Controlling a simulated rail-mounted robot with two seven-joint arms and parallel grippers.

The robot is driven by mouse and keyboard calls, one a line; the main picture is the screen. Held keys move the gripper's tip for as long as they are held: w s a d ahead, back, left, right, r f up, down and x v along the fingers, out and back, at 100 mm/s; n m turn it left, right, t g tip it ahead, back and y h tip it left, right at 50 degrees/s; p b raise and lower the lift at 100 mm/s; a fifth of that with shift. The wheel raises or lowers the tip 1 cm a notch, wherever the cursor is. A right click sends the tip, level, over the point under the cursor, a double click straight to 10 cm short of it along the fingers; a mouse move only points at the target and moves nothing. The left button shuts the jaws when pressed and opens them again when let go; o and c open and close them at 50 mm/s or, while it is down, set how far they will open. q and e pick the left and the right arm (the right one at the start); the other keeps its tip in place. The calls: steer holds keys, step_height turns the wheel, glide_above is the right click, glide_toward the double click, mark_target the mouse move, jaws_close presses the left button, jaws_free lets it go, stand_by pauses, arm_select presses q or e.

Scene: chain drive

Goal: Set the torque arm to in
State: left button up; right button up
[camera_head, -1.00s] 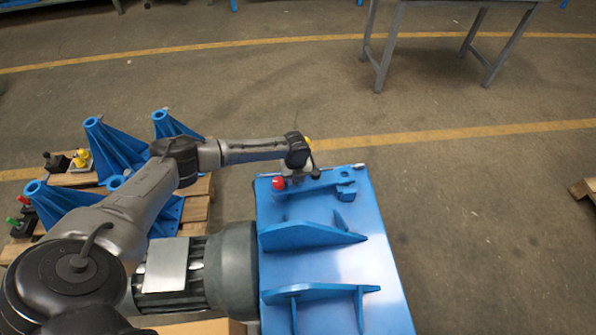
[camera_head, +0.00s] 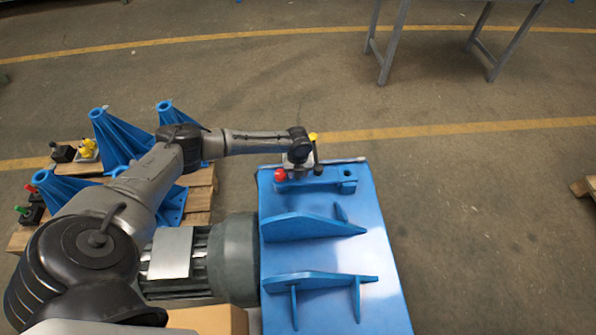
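The likely torque arm is a blue bar (camera_head: 333,185) on the far end of the blue plate (camera_head: 340,245), with a raised blue block (camera_head: 347,181) at its right end. A red knob (camera_head: 280,175) sits at the bar's left end. My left gripper (camera_head: 300,168) is over the left part of the bar, beside the red knob. Its fingers are small and partly hidden by the wrist, so I cannot tell whether it is open or touching anything. A yellow piece (camera_head: 313,137) shows behind the wrist. My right gripper is not in view.
Blue ribs (camera_head: 312,229) stand on the plate. A grey motor (camera_head: 235,258) adjoins its left side. Blue brackets (camera_head: 122,143) and small coloured-knob switches (camera_head: 87,148) sit on a wooden pallet (camera_head: 200,195) at left.

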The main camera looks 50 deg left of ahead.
arm_select(q)
step_height(320, 180, up, 14)
steer(key=p, duration=0.3)
stand_by(0.4)
steer(key=shift+f, duration=0.15)
stand_by(0.5)
